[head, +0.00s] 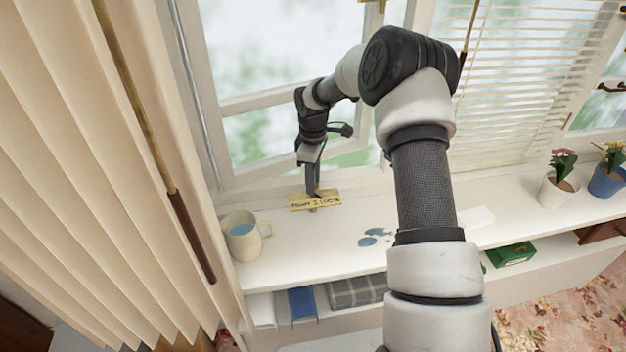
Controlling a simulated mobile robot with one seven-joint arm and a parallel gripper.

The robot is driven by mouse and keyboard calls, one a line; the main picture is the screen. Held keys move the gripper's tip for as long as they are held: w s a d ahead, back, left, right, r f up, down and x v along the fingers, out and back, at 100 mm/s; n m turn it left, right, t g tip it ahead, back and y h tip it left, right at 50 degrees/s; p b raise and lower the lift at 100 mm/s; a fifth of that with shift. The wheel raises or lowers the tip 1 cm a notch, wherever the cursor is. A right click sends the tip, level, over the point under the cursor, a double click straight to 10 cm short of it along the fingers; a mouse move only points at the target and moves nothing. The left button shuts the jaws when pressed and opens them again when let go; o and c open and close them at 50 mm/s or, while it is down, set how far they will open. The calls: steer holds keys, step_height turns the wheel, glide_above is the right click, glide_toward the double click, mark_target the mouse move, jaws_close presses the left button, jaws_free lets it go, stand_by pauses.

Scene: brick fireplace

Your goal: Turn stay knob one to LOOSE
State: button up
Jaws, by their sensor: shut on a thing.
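A small yellow label plate (327,201) with dark lettering, partly legible as "LOOSE", sits at the back of the white sill under the window. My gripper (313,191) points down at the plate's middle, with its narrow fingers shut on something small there. I take that thing to be the stay knob, but the fingers hide it and its turn cannot be read. The window frame (262,176) rises just behind.
A cream mug (238,245) with blue liquid stands left of the plate. Flower pots (556,192) stand at the right. A pleated curtain (80,180) hangs on the left; blinds (520,80) hang at the upper right.

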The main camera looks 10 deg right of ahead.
steer(key=n, duration=0.5)
stand_by(0.7)
steer(key=o, duration=1.1)
steer(key=shift+c, duration=0.2)
step_height(320, 180, up, 17)
steer(key=shift+r+p, duration=0.2)
steer(key=shift+p, duration=0.1)
steer(key=shift+r, duration=0.1)
